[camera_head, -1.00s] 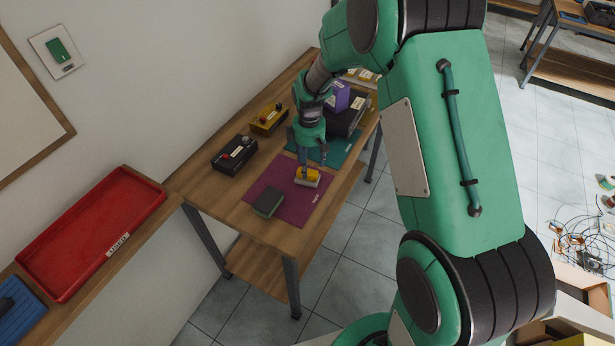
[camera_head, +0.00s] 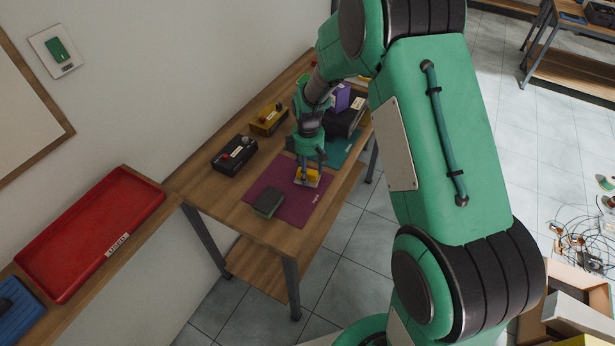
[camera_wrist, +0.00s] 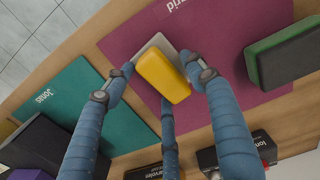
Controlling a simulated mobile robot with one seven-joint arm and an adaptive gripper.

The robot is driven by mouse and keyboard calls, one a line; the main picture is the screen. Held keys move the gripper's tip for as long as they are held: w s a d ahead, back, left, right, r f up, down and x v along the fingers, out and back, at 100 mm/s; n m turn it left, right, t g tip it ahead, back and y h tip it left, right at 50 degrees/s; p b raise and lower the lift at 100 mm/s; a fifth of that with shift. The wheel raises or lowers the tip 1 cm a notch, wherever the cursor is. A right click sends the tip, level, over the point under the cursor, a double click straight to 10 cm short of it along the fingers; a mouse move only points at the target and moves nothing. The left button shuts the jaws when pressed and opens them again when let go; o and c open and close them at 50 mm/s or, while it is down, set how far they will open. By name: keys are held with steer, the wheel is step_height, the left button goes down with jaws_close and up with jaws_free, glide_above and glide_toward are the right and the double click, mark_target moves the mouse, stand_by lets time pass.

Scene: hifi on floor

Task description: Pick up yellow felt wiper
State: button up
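The yellow felt wiper (camera_head: 313,175), a yellow block on a grey felt base, lies on the purple mat (camera_head: 268,182). It also shows in the wrist view (camera_wrist: 162,76). My gripper (camera_head: 311,166) is directly over it, pointing down. In the wrist view my gripper (camera_wrist: 160,80) has its three blue fingers spread around the wiper. One fingertip is on the left, one on the right very close to the yellow block, and one below. I see no clear grip; whether the right fingertip touches cannot be told.
A dark green wiper (camera_head: 267,203) lies on the same mat, to the left. A teal mat (camera_wrist: 75,105) adjoins the purple one. A black control box (camera_head: 234,155), a yellow control box (camera_head: 269,120) and a dark bin (camera_head: 343,122) stand behind. A red tray (camera_head: 92,230) is at left.

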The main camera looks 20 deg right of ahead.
mark_target(309, 171)
steer(key=c, duration=0.9)
steer(key=shift+c, duration=0.2)
steer(key=shift+r, duration=0.1)
steer(key=shift+r, duration=0.5)
steer(key=shift+s+r, duration=0.2)
steer(key=shift+r, duration=0.45)
steer(key=shift+s+r, duration=0.15)
steer(key=shift+r, duration=0.45)
steer(key=s, duration=0.5)
steer(key=s+r, duration=0.1)
steer(key=s, duration=0.9)
steer(key=shift+s+r+p, duration=0.15)
steer(key=shift+s+p, duration=0.05)
steer(key=shift+p, duration=0.2)
